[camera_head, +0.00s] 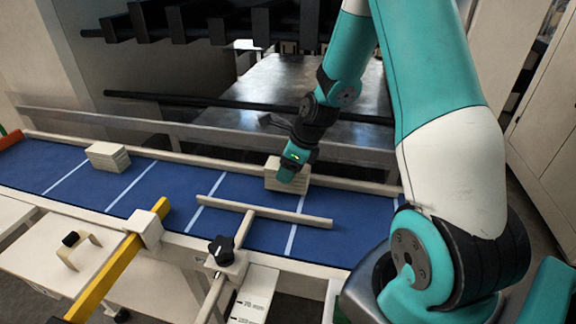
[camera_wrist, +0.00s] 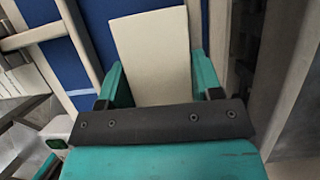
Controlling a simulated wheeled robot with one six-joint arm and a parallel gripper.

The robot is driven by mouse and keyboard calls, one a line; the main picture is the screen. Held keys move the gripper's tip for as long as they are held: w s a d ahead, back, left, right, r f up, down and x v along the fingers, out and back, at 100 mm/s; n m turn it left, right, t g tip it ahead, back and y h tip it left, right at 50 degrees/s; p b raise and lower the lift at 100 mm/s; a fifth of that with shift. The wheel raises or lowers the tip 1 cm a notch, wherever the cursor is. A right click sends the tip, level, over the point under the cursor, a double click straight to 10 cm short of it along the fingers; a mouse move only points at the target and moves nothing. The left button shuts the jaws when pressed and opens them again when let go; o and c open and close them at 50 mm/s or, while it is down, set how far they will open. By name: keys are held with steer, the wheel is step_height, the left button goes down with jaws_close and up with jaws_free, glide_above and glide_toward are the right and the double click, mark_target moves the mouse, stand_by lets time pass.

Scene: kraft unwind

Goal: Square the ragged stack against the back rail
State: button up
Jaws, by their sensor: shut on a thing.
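A stack of cream sheets (camera_head: 287,174) stands on the blue belt at the right, close to the back rail (camera_head: 225,166). My gripper (camera_head: 290,172) reaches down onto this stack from the right. In the wrist view the cream stack (camera_wrist: 150,55) fills the space between the two teal fingers (camera_wrist: 157,85), and my gripper is shut on it. Part of the stack is hidden behind my gripper in the head view. I cannot tell whether the stack touches the rail. A second cream stack (camera_head: 108,156) sits on the belt at the left, near the rail.
The blue belt (camera_head: 235,190) has white cross lines. A T-shaped cream pusher bar (camera_head: 265,212) lies across the belt in front of the held stack. A yellow bar (camera_head: 120,258) with a cream block crosses the front edge. A dark rail (camera_head: 250,107) runs behind.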

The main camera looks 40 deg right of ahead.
steer(key=shift+s+a+f, duration=0.2)
steer(key=shift+s+a, duration=0.3)
steer(key=shift+a, duration=0.15)
stand_by(1.0)
steer(key=o, duration=1.1)
steer(key=b+v, duration=0.2)
steer(key=v, duration=1.5)
steer(key=shift+s+r, duration=0.1)
steer(key=shift+r, duration=0.1)
steer(key=shift+d, duration=0.1)
